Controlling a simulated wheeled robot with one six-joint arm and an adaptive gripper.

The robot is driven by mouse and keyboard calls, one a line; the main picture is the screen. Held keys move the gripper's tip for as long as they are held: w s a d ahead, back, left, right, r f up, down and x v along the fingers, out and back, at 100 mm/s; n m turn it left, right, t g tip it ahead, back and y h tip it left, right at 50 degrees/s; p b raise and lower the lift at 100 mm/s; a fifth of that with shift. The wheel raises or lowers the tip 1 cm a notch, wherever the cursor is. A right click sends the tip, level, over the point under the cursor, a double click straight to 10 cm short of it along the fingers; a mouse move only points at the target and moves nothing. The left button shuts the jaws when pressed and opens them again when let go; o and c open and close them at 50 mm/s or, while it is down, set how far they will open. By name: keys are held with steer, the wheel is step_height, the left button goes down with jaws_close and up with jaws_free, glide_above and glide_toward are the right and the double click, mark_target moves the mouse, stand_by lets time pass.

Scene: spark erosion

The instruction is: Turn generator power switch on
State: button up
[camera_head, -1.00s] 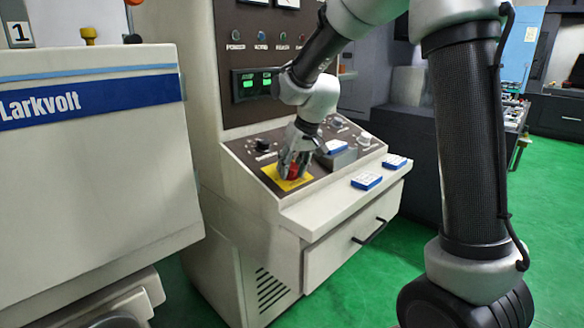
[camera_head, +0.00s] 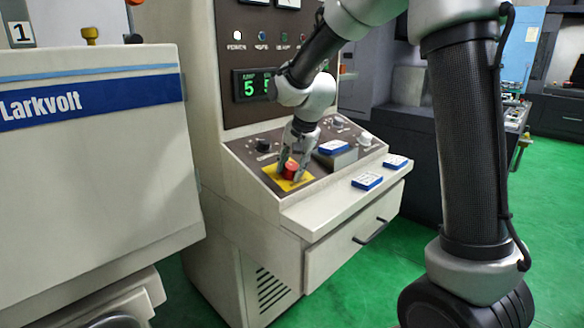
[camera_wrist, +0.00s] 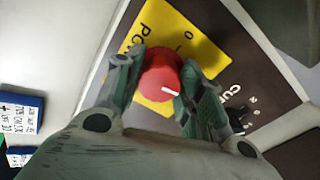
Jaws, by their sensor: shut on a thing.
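The power switch is a red round knob (camera_head: 290,169) on a yellow plate (camera_head: 276,178) on the sloped console panel. In the wrist view the red knob (camera_wrist: 160,70) has a short white mark pointing to the lower right. The yellow plate (camera_wrist: 155,20) there shows part of a word beginning "PO" and an "O" mark. My gripper (camera_head: 293,166) reaches down over the knob. In the wrist view its two fingers (camera_wrist: 158,72) are closed on the knob's left and right sides.
A lit green display (camera_head: 255,85) and a row of small lamps are on the upright panel above. Black and white knobs and a blue-and-white box (camera_head: 333,147) sit near my gripper. More such boxes (camera_head: 367,181) lie on the front ledge. A Larkvolt machine (camera_head: 95,180) stands left.

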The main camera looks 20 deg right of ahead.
steer(key=shift+m, duration=0.9)
steer(key=o, duration=1)
steer(key=shift+r, duration=0.15)
steer(key=v, duration=1.1)
steer(key=shift+s+r, duration=0.15)
steer(key=shift+r, duration=0.2)
